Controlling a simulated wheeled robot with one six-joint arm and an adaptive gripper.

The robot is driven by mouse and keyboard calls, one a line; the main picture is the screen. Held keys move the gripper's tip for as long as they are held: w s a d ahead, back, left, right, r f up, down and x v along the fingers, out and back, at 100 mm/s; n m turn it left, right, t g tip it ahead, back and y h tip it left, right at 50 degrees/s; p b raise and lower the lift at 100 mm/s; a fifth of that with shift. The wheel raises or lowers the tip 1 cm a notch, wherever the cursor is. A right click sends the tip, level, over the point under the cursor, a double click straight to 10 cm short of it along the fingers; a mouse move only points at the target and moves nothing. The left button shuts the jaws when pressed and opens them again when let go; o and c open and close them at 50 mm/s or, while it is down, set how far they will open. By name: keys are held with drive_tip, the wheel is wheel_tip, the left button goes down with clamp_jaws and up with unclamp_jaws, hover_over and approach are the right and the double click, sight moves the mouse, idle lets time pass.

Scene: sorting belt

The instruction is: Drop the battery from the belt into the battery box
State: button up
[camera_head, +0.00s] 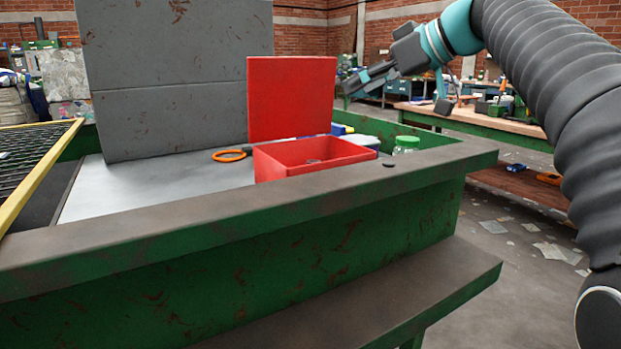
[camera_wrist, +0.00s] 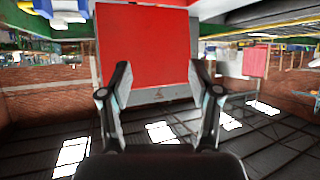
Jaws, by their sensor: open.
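The red box (camera_head: 285,170) stands open on the sorting station, its red lid (camera_head: 292,98) upright behind it. No battery is clearly recognisable on the belt. My gripper (camera_head: 350,84) is raised in the air, right of the lid and above the station. In the wrist view my gripper (camera_wrist: 162,75) has its fingers apart and empty, with the red lid (camera_wrist: 145,45) beyond them.
A yellow-edged dark mesh belt (camera_head: 35,165) is at left. A tall grey panel (camera_head: 175,120) stands behind a pale work surface (camera_head: 150,188). An orange-handled tool (camera_head: 230,155) lies left of the box, a green-capped jar (camera_head: 406,146) right of it. Air around my gripper is clear.

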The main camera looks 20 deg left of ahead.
drive_tip(key=shift+v, duration=1.6)
drive_tip(key=shift+a, duration=0.1)
drive_tip(key=s+d+f+m+h, duration=0.4)
drive_tip(key=s+d+f, duration=0.4)
drive_tip(key=f, duration=0.5)
drive_tip(key=s+d+f+m+t+h, duration=0.1)
drive_tip(key=s+d+f+m+h, duration=0.2)
drive_tip(key=s+d+f, duration=0.6)
drive_tip(key=s+d+f+m+h, duration=0.4)
drive_tip(key=s+d+f+m, duration=0.3)
drive_tip(key=f, duration=1)
drive_tip(key=s+d, duration=0.1)
drive_tip(key=s, duration=0.1)
drive_tip(key=shift+s+d+f+t+h, duration=0.15)
drive_tip(key=shift+s+f+t+h, duration=0.15)
drive_tip(key=shift+f+t, duration=0.1)
